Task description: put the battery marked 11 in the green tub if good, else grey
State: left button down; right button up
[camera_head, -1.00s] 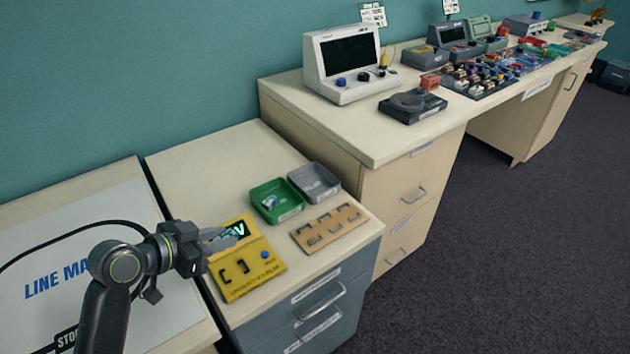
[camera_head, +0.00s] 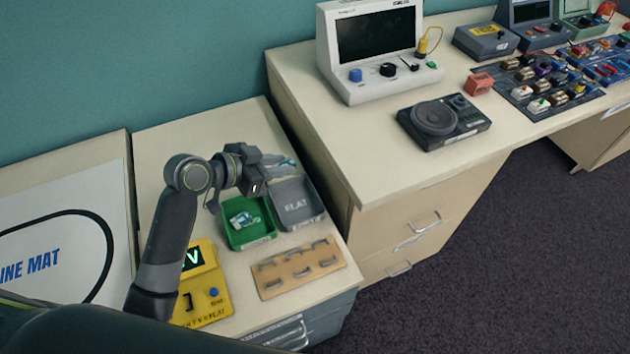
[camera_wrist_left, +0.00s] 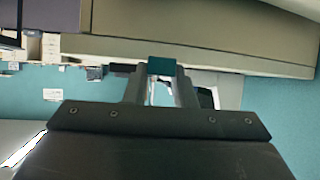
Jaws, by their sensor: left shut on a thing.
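My left gripper (camera_head: 284,163) is shut above the back edge of the grey tub, behind the green tub. In the left wrist view a teal block, seemingly a battery (camera_wrist_left: 161,66), sits between its fingertips; no number is readable on it. The green tub (camera_head: 267,237) holds one or more small pale and teal things. The grey tub (camera_head: 318,217) reads FLAT inside and looks empty where it shows. The yellow tester (camera_head: 212,307) has a lit display with a green V-like sign, partly hidden by my arm. My right gripper is out of view.
A wooden rack (camera_head: 297,268) with several dark clips lies in front of the tubs. A higher desk (camera_head: 345,150) stands close on the right, with a white instrument (camera_head: 370,75) and a black turntable-like device (camera_head: 445,122). A line mat (camera_head: 60,240) lies at left.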

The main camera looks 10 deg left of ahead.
pick_arm(q)
jog(key=shift+w, duration=0.15)
notch_tip(320, 180, down, 6)
jog(key=b, duration=0.5)
jog(key=shift+r+b, duration=0.1)
jog(key=shift+b, duration=0.3)
jog(key=c, duration=1.1)
grip_release()
